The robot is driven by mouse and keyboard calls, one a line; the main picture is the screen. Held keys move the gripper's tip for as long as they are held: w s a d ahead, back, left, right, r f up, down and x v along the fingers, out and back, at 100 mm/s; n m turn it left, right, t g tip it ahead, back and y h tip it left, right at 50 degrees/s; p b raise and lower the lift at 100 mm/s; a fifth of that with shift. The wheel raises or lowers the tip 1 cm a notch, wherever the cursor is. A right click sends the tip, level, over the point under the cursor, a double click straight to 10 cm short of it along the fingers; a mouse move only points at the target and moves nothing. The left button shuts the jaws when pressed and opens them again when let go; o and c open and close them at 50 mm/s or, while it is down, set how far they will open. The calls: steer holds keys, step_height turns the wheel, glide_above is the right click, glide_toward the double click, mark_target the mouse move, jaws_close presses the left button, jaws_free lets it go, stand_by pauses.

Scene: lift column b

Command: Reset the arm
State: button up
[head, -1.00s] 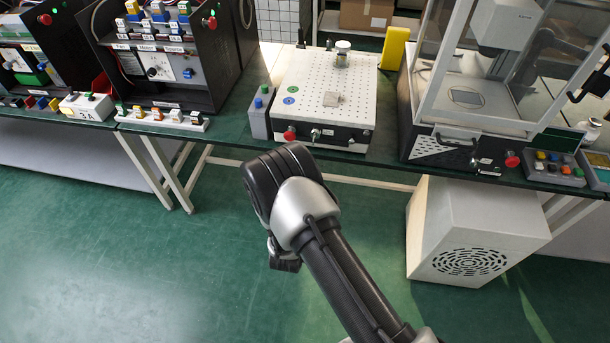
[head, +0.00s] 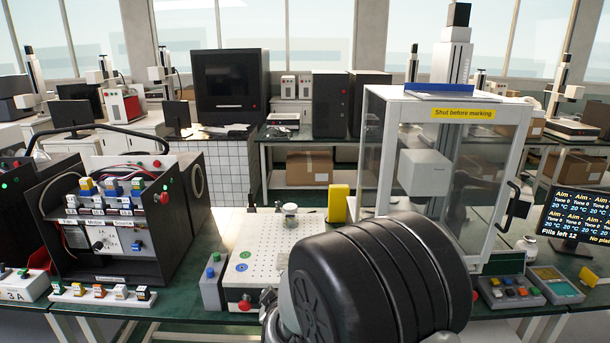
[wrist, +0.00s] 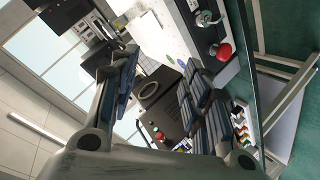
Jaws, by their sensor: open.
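My gripper (wrist: 165,88) is open in the wrist view, with its two dark fingers spread apart and nothing between them. The wrist view is tilted on its side. In the head view my arm is folded up in front of the camera, and a large black joint fills the lower middle. That joint covers the right part of the white perforated plate (head: 262,243) on the bench. My gripper is mostly hidden behind it there.
A black panel rig (head: 180,225) stands on the bench at left. A glass-walled cabinet (head: 475,115) labelled "Shut before marking" stands at right. A yellow block (head: 338,203) is behind the plate. A red knob (wrist: 224,51) shows near the right finger.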

steer(key=s+d+r+m+g, duration=0.45)
steer(key=s+d+r, duration=0.55)
steer(key=s+r, duration=0.3)
steer(key=s+d+m+g+h, duration=0.1)
steer(key=s+d, duration=0.4)
steer(key=s, duration=0.7)
steer(key=s+d+m+g+h, duration=0.1)
steer(key=s+d+m, duration=0.3)
steer(key=s, duration=0.7)
steer(key=shift+s+d+f+m+g, duration=0.35)
steer(key=shift+d+f+g, duration=0.1)
steer(key=shift+d+g, duration=0.3)
